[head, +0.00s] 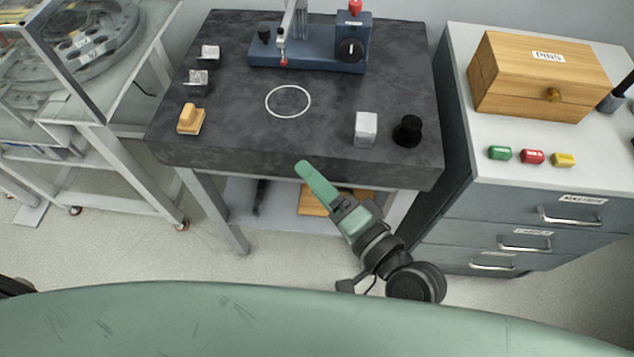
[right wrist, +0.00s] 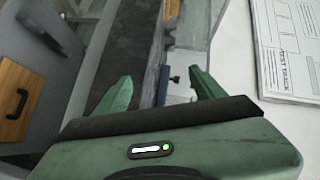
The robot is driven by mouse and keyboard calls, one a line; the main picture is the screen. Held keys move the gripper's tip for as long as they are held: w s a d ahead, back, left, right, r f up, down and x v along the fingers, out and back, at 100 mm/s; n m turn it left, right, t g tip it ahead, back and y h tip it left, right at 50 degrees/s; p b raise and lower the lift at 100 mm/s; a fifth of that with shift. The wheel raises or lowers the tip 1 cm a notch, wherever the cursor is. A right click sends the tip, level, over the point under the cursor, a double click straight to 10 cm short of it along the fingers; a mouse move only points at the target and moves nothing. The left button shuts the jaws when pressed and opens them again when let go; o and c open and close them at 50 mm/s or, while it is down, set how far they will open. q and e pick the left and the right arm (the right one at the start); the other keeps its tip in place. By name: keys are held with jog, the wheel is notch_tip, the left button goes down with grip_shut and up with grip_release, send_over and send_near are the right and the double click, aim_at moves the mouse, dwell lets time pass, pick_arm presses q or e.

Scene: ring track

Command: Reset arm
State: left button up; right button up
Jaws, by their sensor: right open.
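My right gripper (head: 303,166) is in front of the near edge of the dark stone table (head: 330,120) in the head view, seen edge-on. In the right wrist view its two green fingers stand apart (right wrist: 162,86), with nothing held between them. My left gripper is not in the head view.
The table bears a blue instrument (head: 310,58), a white ring mark (head: 288,101), a metal block (head: 366,128), a black knob (head: 408,131) and small blocks at left. A drawer cabinet (head: 490,40) with a wooden box (head: 535,85) stands right. Floor shows between table and my base.

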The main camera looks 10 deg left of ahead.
dwell(0.3)
jog(key=s+d+f+n+g+h, duration=0.1)
jog(key=d+f+g+h, duration=0.15)
jog(key=f, duration=0.95)
jog(key=s+d+f+n+g+h, duration=0.15)
jog(key=d+f, duration=0.25)
jog(key=f, duration=0.7)
jog(key=s+d+f+n+g+h, duration=0.1)
jog(key=d+f+h, duration=0.15)
jog(key=f, duration=0.95)
jog(key=s+d+f+n+g+h, duration=0.2)
jog(key=s+d+f+g, duration=0.1)
jog(key=s+d+f, duration=0.6)
jog(key=s+d+f+n+g+h, duration=0.2)
jog(key=s+d+f, duration=0.7)
jog(key=s, duration=0.7)
notch_tip(320, 180, down, 4)
jog(key=shift+s+r+n+g+h+p, duration=0.2)
jog(key=shift+n+g+h+p, duration=0.15)
jog(key=shift+n+g+h, duration=0.15)
jog(key=shift+d, duration=0.1)
